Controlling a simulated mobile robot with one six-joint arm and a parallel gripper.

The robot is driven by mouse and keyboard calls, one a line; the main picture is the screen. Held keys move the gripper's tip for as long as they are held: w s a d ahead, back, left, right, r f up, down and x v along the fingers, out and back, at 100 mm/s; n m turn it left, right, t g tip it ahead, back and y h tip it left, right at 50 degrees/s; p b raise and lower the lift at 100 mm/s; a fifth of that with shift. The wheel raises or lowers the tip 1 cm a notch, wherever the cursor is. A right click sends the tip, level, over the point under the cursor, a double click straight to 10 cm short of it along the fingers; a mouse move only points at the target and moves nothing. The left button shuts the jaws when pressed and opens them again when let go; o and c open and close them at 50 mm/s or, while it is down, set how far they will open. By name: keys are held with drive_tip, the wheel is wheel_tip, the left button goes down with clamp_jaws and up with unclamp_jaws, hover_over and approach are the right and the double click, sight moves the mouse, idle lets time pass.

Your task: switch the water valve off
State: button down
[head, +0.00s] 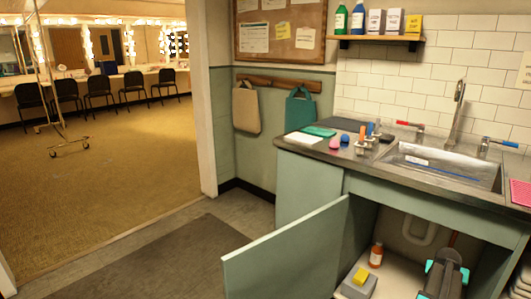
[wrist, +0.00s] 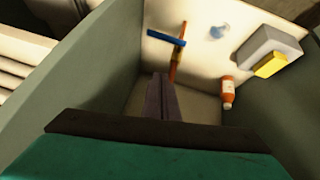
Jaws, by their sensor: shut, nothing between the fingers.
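In the wrist view a blue lever (wrist: 166,39), which looks like the valve handle, sits on an orange-brown pipe (wrist: 177,62) inside the cabinet. The lever appears to lie crosswise to the pipe. My gripper (wrist: 161,77) is shut and empty; its dark fingers point into the cabinet. In the picture the fingertips are just below the lever, apparently apart from it. In the head view my teal and dark arm end reaches into the cabinet under the sink (head: 440,172). There a bit of the pipe (head: 452,239) shows, but the blue lever is hidden.
The cabinet door (head: 285,255) stands open at the left. An orange bottle (head: 376,254) and a yellow sponge (head: 361,275) on a grey box (wrist: 285,43) are inside, beside my arm. A white drain pipe (head: 420,236) hangs at the back.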

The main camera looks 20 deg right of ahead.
drive_tip(key=w+a+f+n+y+p, duration=0.1)
drive_tip(key=w+a+f+n+p, duration=0.15)
drive_tip(key=w+a, duration=0.7)
drive_tip(key=w+a+f+n+y+p, duration=0.1)
drive_tip(key=w+a+f+n+p, duration=0.15)
drive_tip(key=a, duration=0.75)
drive_tip(key=w+a+f+n+y+p, duration=0.15)
drive_tip(key=w+a+p, duration=0.25)
drive_tip(key=a, duration=0.6)
drive_tip(key=w+a+f+n+y+p, duration=0.1)
drive_tip(key=w+a+f+p, duration=0.25)
drive_tip(key=a, duration=0.75)
drive_tip(key=s+a+f+n+g+y+p, duration=0.1)
drive_tip(key=s+a+p, duration=0.25)
drive_tip(key=a, duration=0.65)
drive_tip(key=s+a+f+n+g+y+p, duration=0.15)
drive_tip(key=s+a, duration=0.35)
drive_tip(key=a, duration=0.6)
drive_tip(key=s+a+r+g+p, duration=0.1)
drive_tip(key=s+a, duration=0.2)
drive_tip(key=s, duration=0.3)
drive_tip(key=s+a+r+n+g+p, duration=0.1)
drive_tip(key=s+a+g, duration=0.1)
drive_tip(key=s, duration=0.4)
drive_tip(key=s+a+r+g+p, duration=0.1)
drive_tip(key=s+a+p, duration=0.1)
drive_tip(key=s+a, duration=0.3)
drive_tip(key=shift+s+r+n+g, duration=0.25)
drive_tip(key=shift+s+n+g, duration=0.1)
drive_tip(key=shift+s, duration=0.6)
